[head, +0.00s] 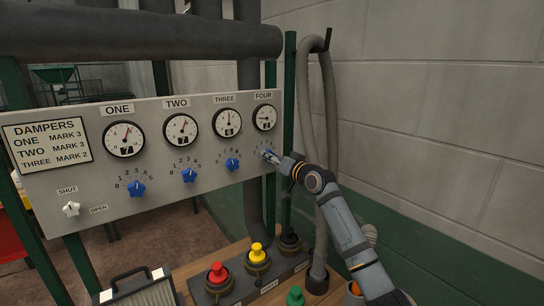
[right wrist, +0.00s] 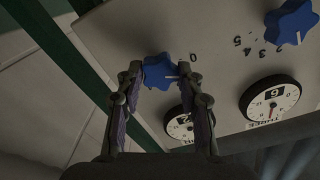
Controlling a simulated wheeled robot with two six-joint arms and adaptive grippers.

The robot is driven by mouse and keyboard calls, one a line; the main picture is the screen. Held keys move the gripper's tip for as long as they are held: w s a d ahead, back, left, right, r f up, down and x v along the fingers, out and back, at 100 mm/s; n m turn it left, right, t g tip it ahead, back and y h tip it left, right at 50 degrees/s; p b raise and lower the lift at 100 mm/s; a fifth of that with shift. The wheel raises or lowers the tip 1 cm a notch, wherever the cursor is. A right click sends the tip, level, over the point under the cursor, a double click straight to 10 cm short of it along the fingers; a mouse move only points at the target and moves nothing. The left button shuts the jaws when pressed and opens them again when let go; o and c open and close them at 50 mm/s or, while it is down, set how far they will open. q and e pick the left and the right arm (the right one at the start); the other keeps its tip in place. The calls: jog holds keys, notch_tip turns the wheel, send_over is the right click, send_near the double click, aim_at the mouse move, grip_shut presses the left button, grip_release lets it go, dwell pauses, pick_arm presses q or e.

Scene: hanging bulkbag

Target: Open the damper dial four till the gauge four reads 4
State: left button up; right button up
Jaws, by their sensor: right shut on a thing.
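Dial four is a blue star-shaped knob (head: 266,153) at the right end of the grey panel, below gauge four (head: 264,118), a round white dial. Gauge four's needle seems to point left; its figure is too small to read. My right gripper (head: 274,157) reaches the knob from the right and is shut on it. In the right wrist view, upside down, the knob (right wrist: 158,71) sits between the two fingers (right wrist: 160,74). Its white mark points right, and a printed 0 is close by. Gauge four (right wrist: 179,126) is partly hidden by a finger. My left gripper is out of view.
Dials one (head: 137,189), two (head: 189,175) and three (head: 232,164) sit left on the panel. A white shut/open switch (head: 71,208) is at lower left. Below stand red (head: 217,272), yellow (head: 257,252) and black knobs. A grey hose (head: 329,120) hangs behind my right arm.

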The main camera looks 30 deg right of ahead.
jog(key=shift+m+p, duration=0.95)
jog(key=shift+m, duration=0.85)
jog(key=o, duration=1.2)
jog(key=shift+c, duration=0.2)
jog(key=s, duration=0.7)
jog(key=shift+s+d, duration=0.15)
jog(key=shift+d, duration=0.3)
